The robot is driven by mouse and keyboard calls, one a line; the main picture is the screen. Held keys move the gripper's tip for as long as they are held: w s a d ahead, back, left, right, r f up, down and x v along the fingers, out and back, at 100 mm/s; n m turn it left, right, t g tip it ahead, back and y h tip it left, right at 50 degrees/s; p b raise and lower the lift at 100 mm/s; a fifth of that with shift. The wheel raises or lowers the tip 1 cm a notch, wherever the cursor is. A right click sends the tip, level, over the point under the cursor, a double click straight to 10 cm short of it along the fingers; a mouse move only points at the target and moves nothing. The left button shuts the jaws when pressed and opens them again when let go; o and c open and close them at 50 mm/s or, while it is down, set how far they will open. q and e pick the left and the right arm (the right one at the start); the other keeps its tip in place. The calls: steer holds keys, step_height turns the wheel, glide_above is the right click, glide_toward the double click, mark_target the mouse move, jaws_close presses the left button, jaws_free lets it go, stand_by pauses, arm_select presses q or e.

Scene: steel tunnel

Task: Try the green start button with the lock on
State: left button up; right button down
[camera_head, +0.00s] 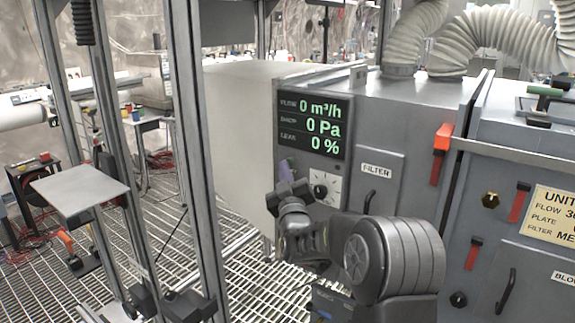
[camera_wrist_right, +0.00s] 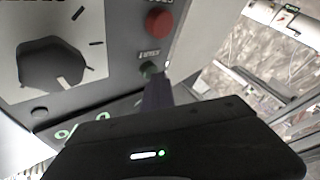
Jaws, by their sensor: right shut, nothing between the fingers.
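The grey unit's control panel has a display (camera_head: 313,126) reading 0 m³/h, 0 Pa and 0 %. In the right wrist view, a small green button (camera_wrist_right: 148,67) sits below a red button (camera_wrist_right: 158,22). My right gripper (camera_head: 286,172) is shut and empty, at the panel's left edge below the display. Its narrow dark fingers (camera_wrist_right: 156,92) point at the green button and overlap its lower edge; I cannot tell whether they touch. In the head view the gripper hides the green button. No lock can be made out clearly. My left gripper is not in view.
A black dial (camera_wrist_right: 50,65) is beside the buttons; it also shows in the head view (camera_head: 320,190). Red handles (camera_head: 440,152) stick out from the unit's front. A grey frame post (camera_head: 190,130) and a small raised plate (camera_head: 80,190) stand left, over a grated floor (camera_head: 250,280).

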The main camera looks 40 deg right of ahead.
steer(key=s+a+b, duration=0.1)
steer(key=a, duration=0.4)
steer(key=shift+s+a, duration=0.35)
steer(key=shift+a, duration=0.05)
stand_by(0.7)
